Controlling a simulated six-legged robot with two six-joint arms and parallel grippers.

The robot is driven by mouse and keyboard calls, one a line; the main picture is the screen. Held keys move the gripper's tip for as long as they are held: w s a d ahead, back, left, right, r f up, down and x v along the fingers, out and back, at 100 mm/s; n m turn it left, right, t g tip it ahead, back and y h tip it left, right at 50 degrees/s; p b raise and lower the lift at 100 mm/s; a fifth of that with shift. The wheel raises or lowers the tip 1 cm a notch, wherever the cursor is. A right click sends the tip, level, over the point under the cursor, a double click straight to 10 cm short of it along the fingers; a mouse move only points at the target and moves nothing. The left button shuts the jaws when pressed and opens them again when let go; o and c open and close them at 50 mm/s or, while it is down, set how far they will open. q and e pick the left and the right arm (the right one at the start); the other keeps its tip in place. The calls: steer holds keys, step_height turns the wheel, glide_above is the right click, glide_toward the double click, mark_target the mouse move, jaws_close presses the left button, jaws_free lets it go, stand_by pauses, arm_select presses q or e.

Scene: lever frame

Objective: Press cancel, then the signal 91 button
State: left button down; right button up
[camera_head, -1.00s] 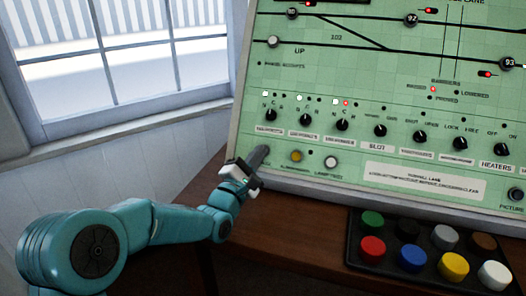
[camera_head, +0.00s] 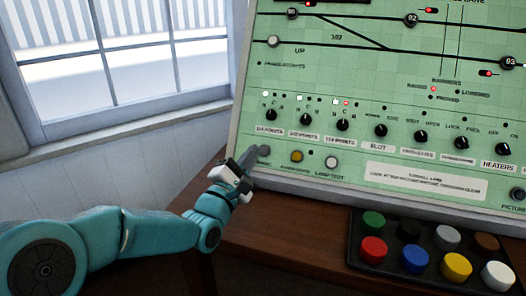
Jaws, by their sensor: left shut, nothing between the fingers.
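The green control panel (camera_head: 330,75) leans at the back with a track diagram, knobs and small buttons. A dark grey round button (camera_head: 264,150) sits at its lower left corner; its label is mostly hidden by my gripper, so I cannot read whether it says cancel. My left gripper (camera_head: 253,156) is shut and empty, its tips right beside that button; I cannot tell if they touch. Round buttons marked 92 (camera_head: 411,19) and 93 (camera_head: 509,62) sit on the diagram. A pale round button (camera_head: 273,41) sits near "UP"; I cannot read 91 anywhere. My right gripper is not in view.
A yellow button (camera_head: 297,156) and a white lamp test button (camera_head: 331,162) sit just right of the grey one. A black tray (camera_head: 356,262) of coloured buttons stands on the brown table (camera_head: 290,235) at lower right. A window (camera_head: 120,60) is at left.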

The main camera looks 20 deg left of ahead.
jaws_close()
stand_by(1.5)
